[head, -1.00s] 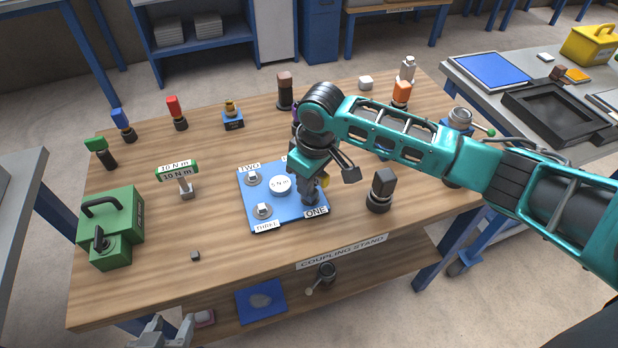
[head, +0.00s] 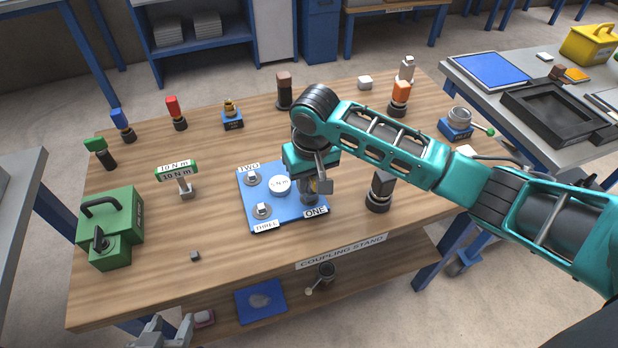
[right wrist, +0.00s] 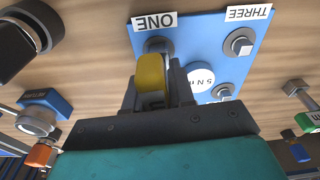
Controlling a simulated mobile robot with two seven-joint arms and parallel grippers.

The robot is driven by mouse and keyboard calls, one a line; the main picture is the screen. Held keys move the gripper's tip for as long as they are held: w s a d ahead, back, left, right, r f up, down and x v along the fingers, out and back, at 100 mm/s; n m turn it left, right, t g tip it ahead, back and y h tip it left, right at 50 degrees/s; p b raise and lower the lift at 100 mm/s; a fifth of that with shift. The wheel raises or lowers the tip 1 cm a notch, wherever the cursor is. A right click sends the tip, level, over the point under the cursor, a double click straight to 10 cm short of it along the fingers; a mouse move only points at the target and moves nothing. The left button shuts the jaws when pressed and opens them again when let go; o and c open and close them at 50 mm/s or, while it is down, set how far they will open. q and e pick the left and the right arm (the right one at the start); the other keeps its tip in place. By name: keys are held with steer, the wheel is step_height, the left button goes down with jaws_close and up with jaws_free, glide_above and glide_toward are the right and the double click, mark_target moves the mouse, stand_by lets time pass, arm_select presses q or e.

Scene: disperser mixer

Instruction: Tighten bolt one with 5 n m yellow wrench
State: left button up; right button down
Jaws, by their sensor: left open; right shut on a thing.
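The blue plate (head: 262,180) on the wooden table carries bolts labelled TWO (head: 253,178), THREE (head: 262,210) and ONE, and a round 5 N m disc (head: 280,184). My right gripper (head: 309,196) points down over the ONE corner and hides bolt one in the head view. In the right wrist view it is shut on the yellow wrench (right wrist: 150,76), whose rounded yellow end shows between the fingers. The wrench is at bolt one (right wrist: 158,45), beside the ONE label; their exact contact is hidden. My left gripper (head: 163,332) is open and empty at the bottom edge of the head view.
A dark-topped post (head: 380,190) stands close right of my right gripper. Several coloured posts line the table's back. The table front is mostly clear.

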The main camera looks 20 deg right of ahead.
steer(key=shift+s+f, duration=0.1)
steer(key=shift+f, duration=0.05)
steer(key=shift+s+m, duration=0.1)
steer(key=shift+m, duration=1.1)
steer(key=m, duration=0.3)
steer(key=shift+h, duration=0.4)
steer(key=shift+m, duration=0.3)
steer(key=m, duration=0.4)
steer(key=shift+f+g, duration=0.1)
steer(key=shift+g, duration=0.2)
steer(key=c, duration=0.9)
jaws_free()
steer(key=shift+d, duration=0.1)
steer(key=shift+c, duration=0.3)
